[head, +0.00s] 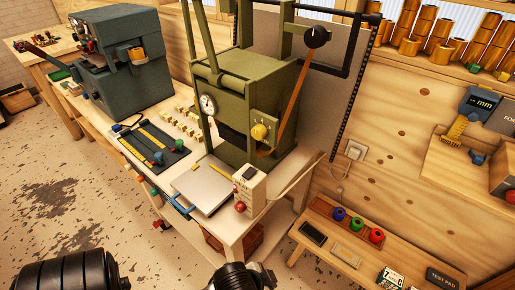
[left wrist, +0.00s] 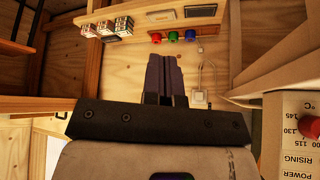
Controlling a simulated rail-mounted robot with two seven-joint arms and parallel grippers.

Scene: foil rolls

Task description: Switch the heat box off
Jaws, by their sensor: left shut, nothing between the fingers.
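A small pale box with a red knob (head: 240,207) stands on the near bench corner, beside the olive press. I take this pale box (head: 250,188) to be the heat box. At the right edge of the left wrist view, a pale panel (left wrist: 296,135) shows a temperature scale and the words POWER and RISING. No switch position can be read. My left gripper (left wrist: 162,58) is shut and empty, to the left of that panel in this view and apart from it. Its fingers cannot be made out in the head view. My right gripper is not identifiable in either view.
The olive press (head: 245,100) has a gauge, a yellow knob and an orange lever. A flat metal plate (head: 203,185) lies beside it. A low bench (head: 375,255) at right holds blue, green and red round items. A wall outlet (head: 355,150) has a cord.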

